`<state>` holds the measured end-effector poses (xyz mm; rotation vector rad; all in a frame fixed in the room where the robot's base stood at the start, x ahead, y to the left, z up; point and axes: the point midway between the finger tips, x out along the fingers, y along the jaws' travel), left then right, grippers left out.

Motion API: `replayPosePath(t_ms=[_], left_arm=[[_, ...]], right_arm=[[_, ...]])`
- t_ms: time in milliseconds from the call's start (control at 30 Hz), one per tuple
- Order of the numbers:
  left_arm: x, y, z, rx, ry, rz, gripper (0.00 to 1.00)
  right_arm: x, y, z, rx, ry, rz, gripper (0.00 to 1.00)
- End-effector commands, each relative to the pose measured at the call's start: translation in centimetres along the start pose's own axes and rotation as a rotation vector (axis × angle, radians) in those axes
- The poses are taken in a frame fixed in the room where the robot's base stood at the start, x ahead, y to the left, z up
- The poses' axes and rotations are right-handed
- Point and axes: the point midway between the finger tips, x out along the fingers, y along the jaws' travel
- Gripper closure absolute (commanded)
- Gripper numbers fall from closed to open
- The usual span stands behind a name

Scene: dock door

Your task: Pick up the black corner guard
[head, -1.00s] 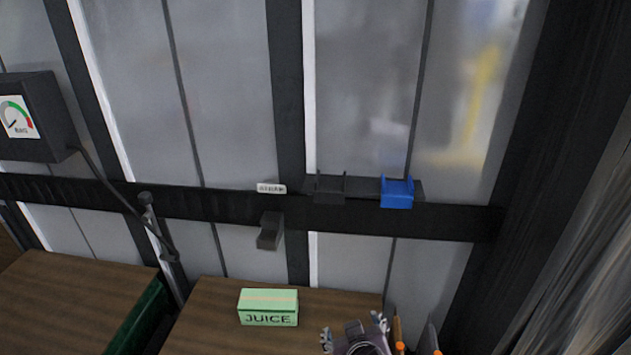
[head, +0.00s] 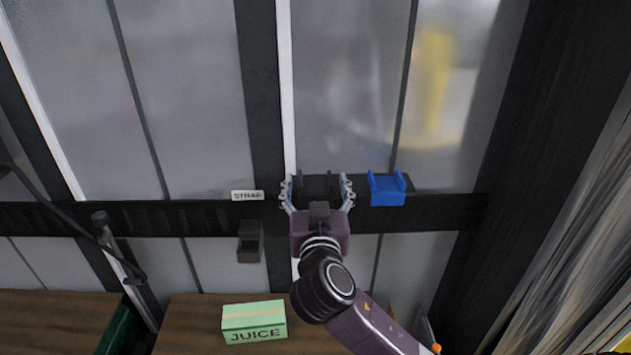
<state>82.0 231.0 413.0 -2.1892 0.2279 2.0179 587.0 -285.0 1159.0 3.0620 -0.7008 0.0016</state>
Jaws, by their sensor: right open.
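The black corner guard (head: 318,186) sits on a small dark shelf on the dark crossbar of the door, left of a blue corner guard (head: 387,188). My right gripper (head: 317,186) is open, with one finger on each side of the black guard in the head view. Its palm covers the lower part of the guard. I cannot tell whether the fingers touch it. My left gripper is not in view.
A green juice box (head: 254,321) stands on the brown wooden surface (head: 190,318) below. A label reading STRAP (head: 247,195) is on the crossbar (head: 165,216), with a dark block (head: 250,241) below it. A dark post (head: 120,255) stands at left.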

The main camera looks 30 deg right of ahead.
Motion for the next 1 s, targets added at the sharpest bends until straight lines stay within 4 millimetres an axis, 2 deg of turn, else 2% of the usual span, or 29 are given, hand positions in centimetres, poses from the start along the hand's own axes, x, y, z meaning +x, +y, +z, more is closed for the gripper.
replayPosePath(t_ms=[33, 133, 333, 600, 767, 1000], left_arm=[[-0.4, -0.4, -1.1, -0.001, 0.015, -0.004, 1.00], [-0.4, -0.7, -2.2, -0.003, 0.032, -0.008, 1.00], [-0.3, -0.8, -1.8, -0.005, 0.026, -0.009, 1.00], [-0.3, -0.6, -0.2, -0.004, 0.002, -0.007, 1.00], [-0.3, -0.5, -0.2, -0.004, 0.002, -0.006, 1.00], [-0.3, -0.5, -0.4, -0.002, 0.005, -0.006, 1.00]], right_arm=[[0.6, 0.0, -0.2, -0.002, 0.000, 0.001, 0.29], [1.1, 0.0, 0.0, 0.000, -0.002, 0.001, 0.29], [1.1, 0.0, 0.2, 0.000, -0.002, 0.000, 0.29], [1.1, 0.0, 0.2, 0.000, -0.002, 0.000, 0.58], [1.1, 0.0, 0.2, 0.000, -0.003, 0.000, 0.74], [1.1, 0.0, 0.1, 0.001, -0.002, 0.000, 0.75]])
